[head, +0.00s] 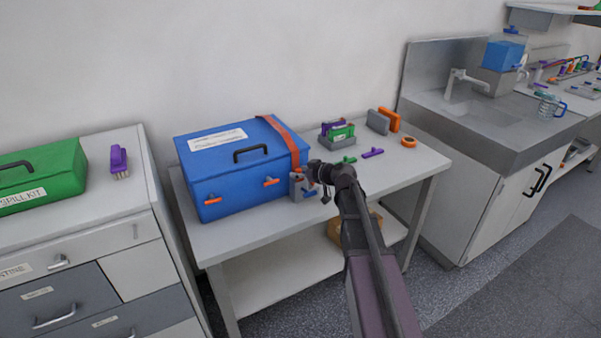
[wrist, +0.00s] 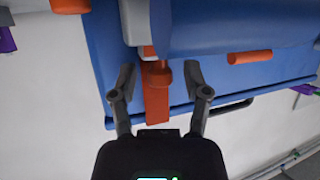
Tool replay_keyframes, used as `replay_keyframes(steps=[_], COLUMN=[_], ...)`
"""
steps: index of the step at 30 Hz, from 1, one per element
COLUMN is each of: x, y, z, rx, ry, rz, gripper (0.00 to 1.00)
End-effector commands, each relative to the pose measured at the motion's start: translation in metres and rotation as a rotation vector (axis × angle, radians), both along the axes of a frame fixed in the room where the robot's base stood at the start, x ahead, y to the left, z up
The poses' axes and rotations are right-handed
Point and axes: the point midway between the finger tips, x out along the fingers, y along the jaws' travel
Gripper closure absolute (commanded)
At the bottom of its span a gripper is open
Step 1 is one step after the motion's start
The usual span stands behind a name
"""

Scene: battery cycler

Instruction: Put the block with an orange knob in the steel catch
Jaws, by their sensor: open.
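In the wrist view an orange knob (wrist: 164,72) sits between the spread fingertips of my gripper (wrist: 160,76), apart from both. The block that bears it is mostly hidden. An orange strap (wrist: 156,103) runs behind the knob, over the large blue box. A pale grey metal piece (wrist: 134,22), possibly the steel catch, shows just past the knob. In the head view my gripper (head: 312,176) is at the blue box's (head: 230,165) right front corner. A grey piece (head: 297,188) with a small blue part is there, partly covered by my gripper. My gripper is open and empty.
The box has orange latches (head: 270,181) on its front and a black handle (head: 250,152). Right of it on the table lie a grey holder with coloured handles (head: 338,134), green and purple pieces (head: 372,153) and an orange ring (head: 408,142). The table's front right is clear.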

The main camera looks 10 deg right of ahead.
Motion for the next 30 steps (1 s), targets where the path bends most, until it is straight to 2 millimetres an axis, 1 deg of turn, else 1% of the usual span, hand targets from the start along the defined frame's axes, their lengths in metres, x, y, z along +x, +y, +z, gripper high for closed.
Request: replay_keyframes(steps=[7, 11, 14, 24, 30], x=[0.000, -0.010, -0.021, -0.063, -0.081], y=[0.000, -0.007, -0.013, -0.044, -0.057], z=[0.004, 0.009, 0.015, 0.037, 0.046], rx=[0.000, 0.000, 0.001, 0.000, 0.000], ry=[0.000, 0.000, 0.000, 0.000, 0.000], rz=[0.000, -0.002, -0.003, -0.002, -0.001], gripper=[0.39, 0.39, 0.39, 0.39, 0.39])
